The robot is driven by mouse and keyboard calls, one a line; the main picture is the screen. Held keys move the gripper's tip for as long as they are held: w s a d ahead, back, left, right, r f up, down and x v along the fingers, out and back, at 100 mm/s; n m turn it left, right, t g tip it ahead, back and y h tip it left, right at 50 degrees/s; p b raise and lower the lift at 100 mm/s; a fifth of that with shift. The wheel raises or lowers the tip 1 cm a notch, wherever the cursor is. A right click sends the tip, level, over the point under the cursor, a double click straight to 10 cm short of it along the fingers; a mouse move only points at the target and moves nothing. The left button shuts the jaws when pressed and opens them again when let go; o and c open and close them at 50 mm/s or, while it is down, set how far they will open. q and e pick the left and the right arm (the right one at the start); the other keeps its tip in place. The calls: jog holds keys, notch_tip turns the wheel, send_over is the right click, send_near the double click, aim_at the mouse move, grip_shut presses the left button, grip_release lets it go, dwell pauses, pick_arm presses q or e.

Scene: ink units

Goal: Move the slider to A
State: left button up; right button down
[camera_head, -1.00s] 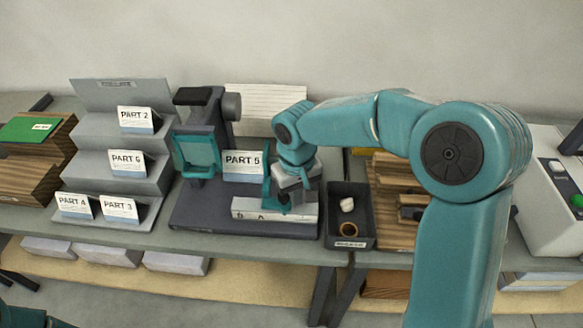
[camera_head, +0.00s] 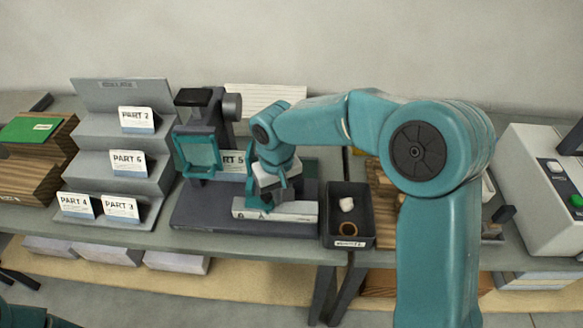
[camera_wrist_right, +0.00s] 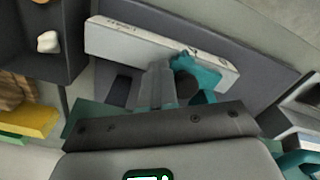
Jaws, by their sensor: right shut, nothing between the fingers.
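The machine (camera_head: 190,215) has a pale scale bar (camera_head: 300,212) along its front; the bar also shows in the right wrist view (camera_wrist_right: 130,38), its markings too small to read. A teal piece (camera_wrist_right: 203,78) overlaps the bar there, beside a dark round knob (camera_wrist_right: 184,86); it seems to be the slider. My right gripper (camera_head: 268,200) is shut and empty, low over the base behind the bar's left half. In the wrist view its fingers (camera_wrist_right: 155,92) are close beside the knob; contact cannot be told. My left gripper is not in view.
A dark bin (camera_head: 334,215) with a white lump and a brown ring stands right of the machine. A stepped grey rack (camera_head: 105,190) with part cards is at the left.

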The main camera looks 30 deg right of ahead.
jog(key=shift+w+a, duration=0.35)
jog(key=shift+a, duration=0.3)
jog(key=shift+s+d, duration=0.3)
jog(key=shift+d, duration=0.25)
jog(key=shift+r, duration=0.15)
notch_tip(320, 180, up, 7)
jog(key=p, duration=0.5)
